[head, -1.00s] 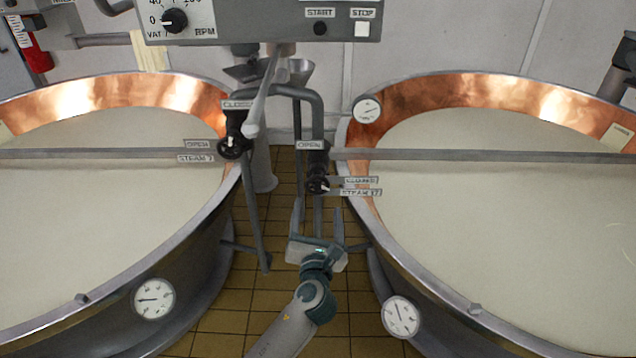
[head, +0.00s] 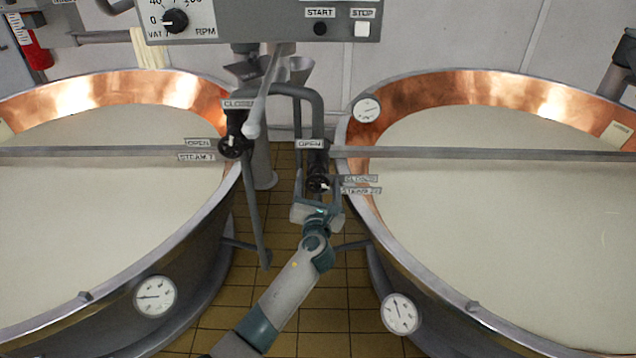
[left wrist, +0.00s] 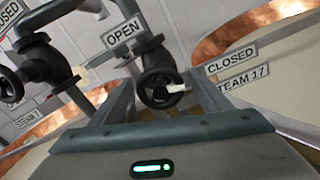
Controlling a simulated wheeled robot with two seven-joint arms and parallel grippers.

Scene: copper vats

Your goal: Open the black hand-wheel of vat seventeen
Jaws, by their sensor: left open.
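The black hand-wheel of vat seventeen (head: 318,184) sits on a dark pipe between the two vats. It also shows in the left wrist view (left wrist: 158,86). Its white pointer is turned right, toward the CLOSED plate (left wrist: 232,57) above the STEAM 17 plate (left wrist: 243,80). An OPEN plate (left wrist: 124,33) is up and left of it. My left gripper (head: 320,190) is open, its fingers reaching up on either side of the wheel. In the left wrist view the wheel shows between the fingers; I cannot tell whether they touch it. My right gripper is not in view.
A second black hand-wheel (head: 233,147), with a STEAM 7 plate (head: 197,157), is up and left. Copper-lined vats stand left (head: 205,228) and right (head: 405,262). A grey control box (head: 262,22) hangs above. Tiled floor (head: 330,322) lies between the vats.

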